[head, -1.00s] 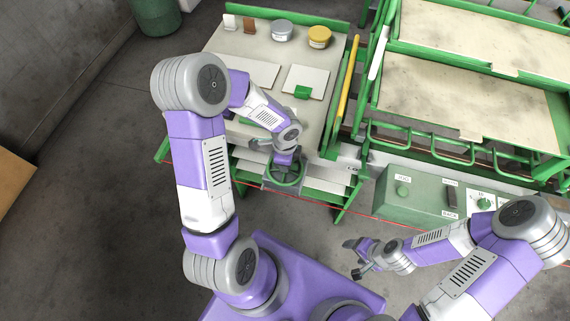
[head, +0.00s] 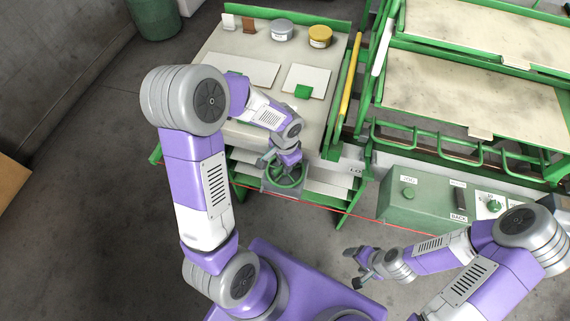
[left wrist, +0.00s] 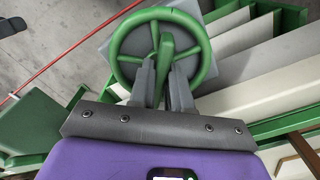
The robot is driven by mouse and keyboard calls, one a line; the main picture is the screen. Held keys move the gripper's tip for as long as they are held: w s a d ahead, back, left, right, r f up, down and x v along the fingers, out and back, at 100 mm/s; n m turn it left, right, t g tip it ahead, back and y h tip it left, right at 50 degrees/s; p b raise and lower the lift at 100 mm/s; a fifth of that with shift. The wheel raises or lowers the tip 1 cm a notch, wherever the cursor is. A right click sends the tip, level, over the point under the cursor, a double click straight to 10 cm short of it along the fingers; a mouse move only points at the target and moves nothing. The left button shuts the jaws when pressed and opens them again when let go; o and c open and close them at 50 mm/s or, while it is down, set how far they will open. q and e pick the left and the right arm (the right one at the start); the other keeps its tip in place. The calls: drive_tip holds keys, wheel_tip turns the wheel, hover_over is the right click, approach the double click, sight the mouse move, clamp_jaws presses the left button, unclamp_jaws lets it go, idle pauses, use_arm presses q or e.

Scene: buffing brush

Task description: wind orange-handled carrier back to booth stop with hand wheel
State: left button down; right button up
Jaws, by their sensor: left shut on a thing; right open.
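The green hand wheel (head: 287,176) is mounted on a grey plate at the front of the green-framed bench. In the left wrist view the wheel (left wrist: 205,62) fills the top middle, with its rim and spokes clear. My left gripper (left wrist: 163,88) is shut on a green part of the wheel between its fingers; in the head view the gripper (head: 287,159) is at the wheel's upper side. My right gripper (head: 359,264) is open and empty over the floor, apart from everything. An orange-yellow bar handle (head: 345,90) runs along the bench's right side; whether it belongs to the carrier I cannot tell.
A green control box (head: 425,203) with knobs and labels stands right of the wheel. Green racks with pale trays (head: 450,88) fill the upper right. The bench top (head: 225,45) holds two tins, pale panels and small blocks.

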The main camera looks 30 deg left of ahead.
use_arm(q)
drive_tip(key=shift+n, duration=0.4)
drive_tip(key=c, duration=1.2)
unclamp_jaws()
drive_tip(key=shift+o, duration=0.2)
drive_tip(key=shift+r+p, duration=1.3)
drive_tip(key=shift+r, duration=2.5)
